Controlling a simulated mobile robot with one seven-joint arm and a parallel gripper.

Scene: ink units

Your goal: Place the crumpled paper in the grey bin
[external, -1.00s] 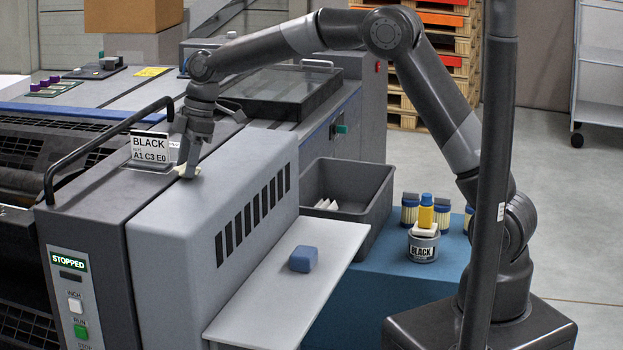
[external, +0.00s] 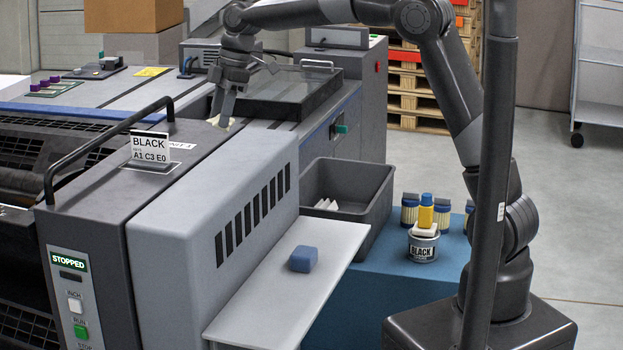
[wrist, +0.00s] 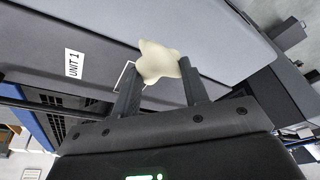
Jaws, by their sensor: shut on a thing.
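The crumpled paper, a small cream-white lump (wrist: 157,61), is between the fingertips of my gripper (wrist: 160,85) in the wrist view. In the external view my gripper (external: 222,115) is above the top of the press, and the paper (external: 228,125) shows pale at the fingertips, partly hidden. My gripper is shut on it. The grey bin (external: 375,205) stands right of the press, beyond the light shelf, with some white pieces (external: 326,204) inside. My gripper is to the left of the bin and higher than it.
A blue sponge-like block (external: 303,258) lies on the light shelf (external: 270,290). A black ink can (external: 423,245) and several yellow-blue containers (external: 410,208) stand on the blue surface. A BLACK sign (external: 150,148) and a black handrail (external: 100,150) are on the press.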

